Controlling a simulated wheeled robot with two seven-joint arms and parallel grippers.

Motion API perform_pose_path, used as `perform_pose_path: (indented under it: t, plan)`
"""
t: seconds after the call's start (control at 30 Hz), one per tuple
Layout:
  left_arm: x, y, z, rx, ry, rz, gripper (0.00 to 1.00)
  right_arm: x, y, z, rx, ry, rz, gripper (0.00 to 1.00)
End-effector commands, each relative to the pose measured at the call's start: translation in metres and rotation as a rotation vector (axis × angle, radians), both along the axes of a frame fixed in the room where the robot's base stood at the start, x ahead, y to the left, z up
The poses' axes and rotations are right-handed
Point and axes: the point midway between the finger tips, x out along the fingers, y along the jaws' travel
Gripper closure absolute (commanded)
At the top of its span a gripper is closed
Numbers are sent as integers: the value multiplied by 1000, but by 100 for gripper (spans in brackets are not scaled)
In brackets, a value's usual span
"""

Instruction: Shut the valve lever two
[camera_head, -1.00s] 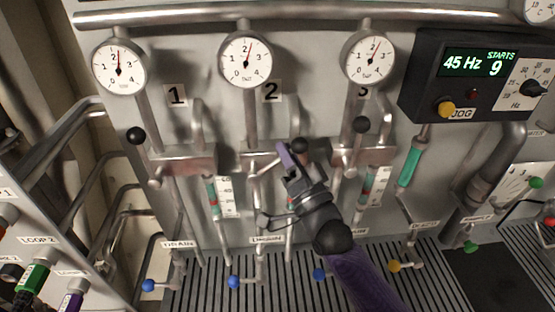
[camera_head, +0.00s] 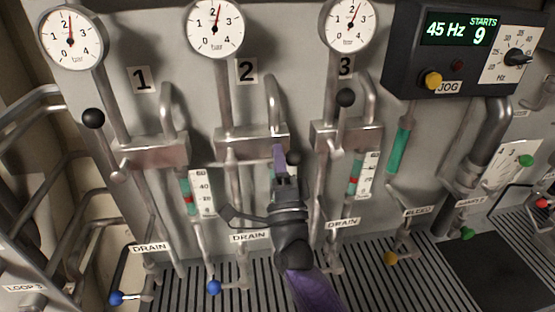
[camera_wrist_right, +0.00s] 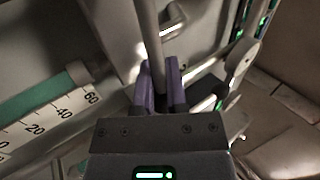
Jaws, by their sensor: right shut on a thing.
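Valve lever two has a black ball knob (camera_head: 293,158) at the right of the metal valve block (camera_head: 240,146) under label 2 (camera_head: 247,71). Its rod lies about sideways, pointing right. My right gripper (camera_head: 279,158) is at the rod just left of the knob and covers part of it. In the right wrist view, its purple fingers (camera_wrist_right: 161,88) stand on both sides of a grey rod (camera_wrist_right: 149,35), shut on it. The knob is hidden in that view. My left gripper is not in view.
Bent pipes (camera_head: 273,95) rise behind the valves. Drain handles with blue knobs (camera_head: 214,287) sit low by the grating. A control box (camera_head: 455,50) is at upper right.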

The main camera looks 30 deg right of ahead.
Motion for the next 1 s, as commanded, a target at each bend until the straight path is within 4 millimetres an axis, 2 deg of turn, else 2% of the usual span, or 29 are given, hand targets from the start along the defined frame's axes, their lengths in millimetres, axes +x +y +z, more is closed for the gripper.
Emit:
perform_pose_path:
  t: [0.57, 0.6, 0.73, 1.0]
  plan:
    - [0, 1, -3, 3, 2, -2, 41, 0, 0, -4, 30, -3, 2, 100]
    - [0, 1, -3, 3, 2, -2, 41, 0, 0, -4, 30, -3, 2, 80]
    - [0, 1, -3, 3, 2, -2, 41, 0, 0, -3, 30, -4, 2, 52]
    - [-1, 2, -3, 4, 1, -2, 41, 0, 0, -3, 29, -6, 1, 51]
